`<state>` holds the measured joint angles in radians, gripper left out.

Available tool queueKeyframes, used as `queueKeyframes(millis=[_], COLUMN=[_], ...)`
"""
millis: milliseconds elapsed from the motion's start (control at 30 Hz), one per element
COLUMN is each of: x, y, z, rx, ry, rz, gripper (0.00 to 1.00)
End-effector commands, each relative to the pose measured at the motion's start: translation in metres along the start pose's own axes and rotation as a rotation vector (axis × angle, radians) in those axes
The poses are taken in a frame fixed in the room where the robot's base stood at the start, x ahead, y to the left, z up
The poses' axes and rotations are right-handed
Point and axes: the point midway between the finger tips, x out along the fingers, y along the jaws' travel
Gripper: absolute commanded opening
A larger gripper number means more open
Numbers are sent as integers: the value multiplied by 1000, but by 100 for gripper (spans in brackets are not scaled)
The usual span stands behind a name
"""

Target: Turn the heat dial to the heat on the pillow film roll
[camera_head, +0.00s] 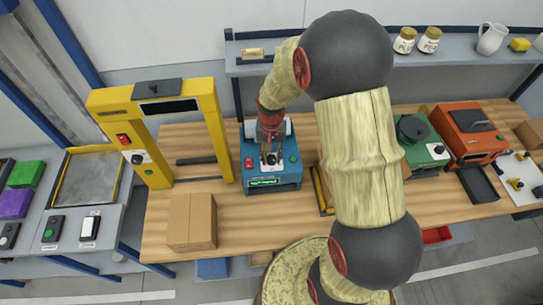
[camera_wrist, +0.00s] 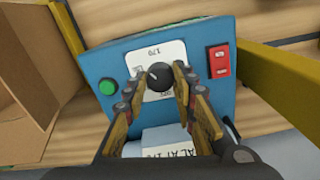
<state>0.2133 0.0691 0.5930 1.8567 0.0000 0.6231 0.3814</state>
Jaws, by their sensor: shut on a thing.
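The blue machine (camera_head: 287,172) stands on the wooden bench, with a lit green display (camera_head: 264,182) on its front. In the wrist view, its black heat dial (camera_wrist: 159,75) sits on a white scale plate (camera_wrist: 144,55), where "170" is readable near the edge. My gripper (camera_wrist: 158,82) is shut on the dial, one finger on each side. A small light mark shows on the dial's left part; its exact setting is unclear. The white film roll (camera_wrist: 160,142) lies behind the panel, with print partly hidden that reads like "AL AT 1…".
A green button (camera_wrist: 108,88) and a red switch (camera_wrist: 219,61) flank the dial. A yellow frame (camera_head: 217,130) and a cardboard box (camera_head: 191,222) stand left of the machine. Green (camera_head: 427,150) and orange (camera_head: 470,130) machines stand right. A shelf (camera_head: 285,67) runs behind.

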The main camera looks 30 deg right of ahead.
Motion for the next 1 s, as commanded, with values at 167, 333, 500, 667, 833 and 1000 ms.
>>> queueKeyframes(millis=[167,333,500,667,833,1000], x=[0,-1,-1,-1,-1,-1], y=[0,0,0,0,-1,-1], z=[-1,-1,-1,-1,-1,-1], rx=[164,311,433,517,573,599], ry=[2,2,2,2,2,2], rz=[-1,-2,-2,-2,-2,-2], gripper=[2,2,2,2,2,2])
